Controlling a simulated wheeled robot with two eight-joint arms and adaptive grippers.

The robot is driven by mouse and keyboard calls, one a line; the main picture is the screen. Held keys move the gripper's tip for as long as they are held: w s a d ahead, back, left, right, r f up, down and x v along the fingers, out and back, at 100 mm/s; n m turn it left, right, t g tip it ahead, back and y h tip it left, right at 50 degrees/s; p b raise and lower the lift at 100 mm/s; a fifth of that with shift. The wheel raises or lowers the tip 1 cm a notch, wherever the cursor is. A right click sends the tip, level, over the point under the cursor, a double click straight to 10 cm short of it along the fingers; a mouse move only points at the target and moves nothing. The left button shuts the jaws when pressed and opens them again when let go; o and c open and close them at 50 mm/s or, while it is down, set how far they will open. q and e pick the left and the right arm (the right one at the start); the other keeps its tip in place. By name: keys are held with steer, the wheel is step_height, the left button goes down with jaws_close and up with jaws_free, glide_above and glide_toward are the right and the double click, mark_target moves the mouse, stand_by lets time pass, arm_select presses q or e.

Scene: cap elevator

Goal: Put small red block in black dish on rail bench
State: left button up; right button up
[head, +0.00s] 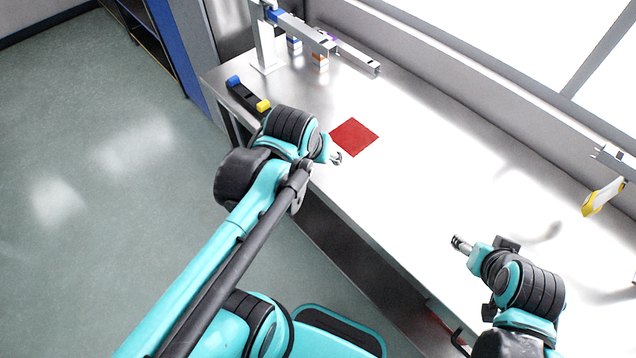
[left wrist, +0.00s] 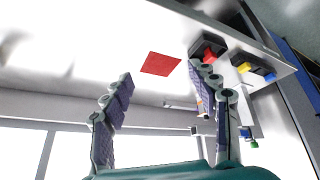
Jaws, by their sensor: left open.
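A small red block (left wrist: 209,56) shows in the left wrist view, at a black dish (left wrist: 197,47) just beyond the right-hand finger. It looks to rest in or against the dish; I cannot tell which. In the head view my left arm hides this spot. My left gripper (head: 337,158) is open and empty above the bench edge, near a flat red square (head: 354,137); its two spread fingers show in the left wrist view (left wrist: 160,72). My right gripper (head: 461,244) is over the bench at lower right; its jaw opening is too small to tell.
The metal bench (head: 440,150) is mostly clear. A black tray (head: 246,96) with a blue and a yellow block lies at its left edge. A rail stand (head: 265,45) with small stacked blocks (head: 319,60) stands behind. A yellow-and-white fixture (head: 603,197) is at right.

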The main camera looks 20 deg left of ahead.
arm_select(q)
steer(key=s+d+f+m+t, duration=0.1)
steer(key=s+d+f+m, duration=0.1)
steer(key=s, duration=0.3)
steer(key=shift+s+d+f+m+h, duration=0.2)
steer(key=shift+d+f+m+h, duration=0.1)
steer(key=shift+f, duration=0.15)
